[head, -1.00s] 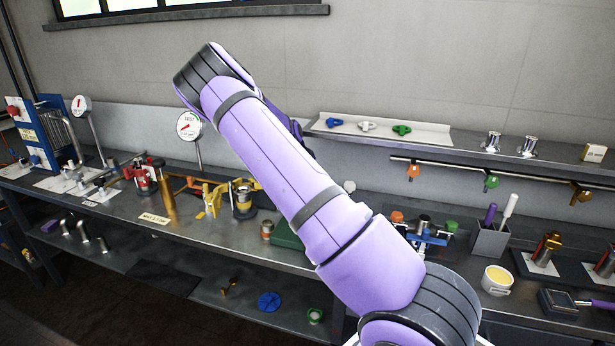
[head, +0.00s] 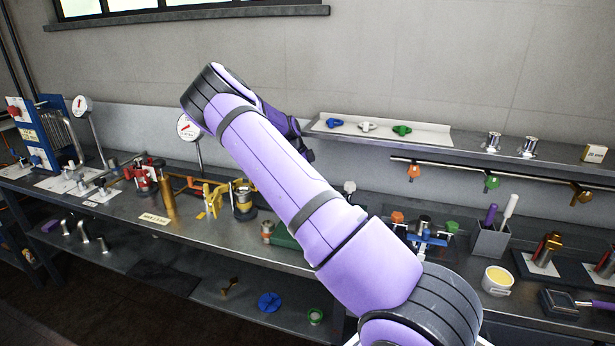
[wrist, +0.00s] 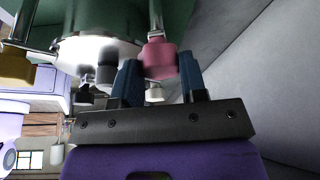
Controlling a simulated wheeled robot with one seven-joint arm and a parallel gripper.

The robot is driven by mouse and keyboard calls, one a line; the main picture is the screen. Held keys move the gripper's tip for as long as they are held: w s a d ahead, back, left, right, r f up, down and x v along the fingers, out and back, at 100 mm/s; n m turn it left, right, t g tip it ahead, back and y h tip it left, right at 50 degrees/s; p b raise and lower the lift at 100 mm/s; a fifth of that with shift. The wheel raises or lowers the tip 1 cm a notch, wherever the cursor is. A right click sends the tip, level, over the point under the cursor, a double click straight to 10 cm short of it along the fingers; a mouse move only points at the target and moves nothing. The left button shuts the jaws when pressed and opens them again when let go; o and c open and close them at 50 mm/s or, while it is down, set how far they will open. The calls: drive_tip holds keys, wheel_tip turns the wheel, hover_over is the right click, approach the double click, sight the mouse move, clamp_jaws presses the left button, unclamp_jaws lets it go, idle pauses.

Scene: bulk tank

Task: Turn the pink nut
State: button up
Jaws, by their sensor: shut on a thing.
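The pink nut (wrist: 160,58) shows in the wrist view, between the two dark blue fingers of my gripper (wrist: 160,75). The gripper is shut on it, one finger on each side. The nut sits on a metal stem at the edge of a round pale metal face (wrist: 92,48) in front of a green body (wrist: 130,14). In the head view my purple arm hides the gripper and the pink nut. Part of a green body (head: 284,236) shows behind the arm on the bench.
In the wrist view, a yellow nut (wrist: 14,66), a dark grey nut (wrist: 105,72) and a small white nut (wrist: 155,94) are close by. A grey surface (wrist: 265,70) runs along the right. In the head view, a shelf (head: 440,140) holds coloured wing pieces above the bench.

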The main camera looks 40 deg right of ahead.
idle(0.4)
drive_tip(key=o, duration=0.9)
drive_tip(key=w+a+r, duration=0.1)
drive_tip(key=w+a, duration=0.5)
drive_tip(key=w+a+r, duration=0.1)
drive_tip(key=w+a, duration=0.2)
drive_tip(key=shift+w+r, duration=0.35)
